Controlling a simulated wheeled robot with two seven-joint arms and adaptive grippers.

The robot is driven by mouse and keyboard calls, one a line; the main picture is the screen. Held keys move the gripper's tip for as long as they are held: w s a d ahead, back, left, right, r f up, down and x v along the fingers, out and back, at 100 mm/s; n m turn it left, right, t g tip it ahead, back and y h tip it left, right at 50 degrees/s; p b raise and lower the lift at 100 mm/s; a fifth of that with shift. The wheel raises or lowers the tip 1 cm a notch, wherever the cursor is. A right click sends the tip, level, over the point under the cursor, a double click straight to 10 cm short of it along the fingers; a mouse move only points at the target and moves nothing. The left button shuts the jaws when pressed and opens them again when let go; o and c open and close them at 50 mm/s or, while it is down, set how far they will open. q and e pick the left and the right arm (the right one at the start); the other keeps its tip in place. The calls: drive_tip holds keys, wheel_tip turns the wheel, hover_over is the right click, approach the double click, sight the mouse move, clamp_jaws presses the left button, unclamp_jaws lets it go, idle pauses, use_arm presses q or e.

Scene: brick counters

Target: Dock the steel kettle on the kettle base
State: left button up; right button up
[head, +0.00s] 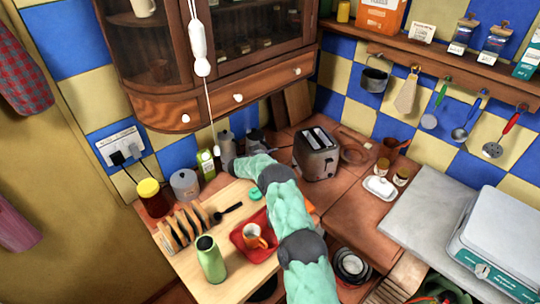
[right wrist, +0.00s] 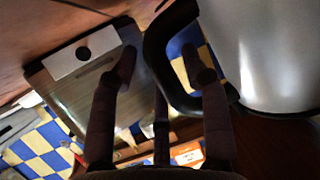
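In the right wrist view the steel kettle (right wrist: 280,50) fills the right side as a pale metal body with a black handle (right wrist: 153,55). My right gripper (right wrist: 160,68) is open there, with one finger on the outer side of the handle and the other in the handle's loop; no firm grip shows. In the head view my green-sleeved right arm reaches to the back left corner, where a dark grey shape, probably the kettle (head: 257,140), is partly hidden behind it. The right fingertips are hidden in that view. I cannot make out the kettle base. My left gripper is not in view.
Close to my right forearm are a grey canister (head: 227,150), a green carton (head: 206,164) and the toaster (head: 316,154). A red tray (head: 243,240) with a mug, a green bottle (head: 211,260) and a toast rack (head: 183,230) stand nearer. The cupboard (head: 220,105) overhangs the corner.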

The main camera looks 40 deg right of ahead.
idle(0.4)
drive_tip(key=p+v, duration=0.1)
drive_tip(key=v, duration=0.9)
drive_tip(key=shift+s+a+r, duration=0.2)
drive_tip(key=shift+s+r, duration=0.1)
drive_tip(key=shift+s, duration=0.15)
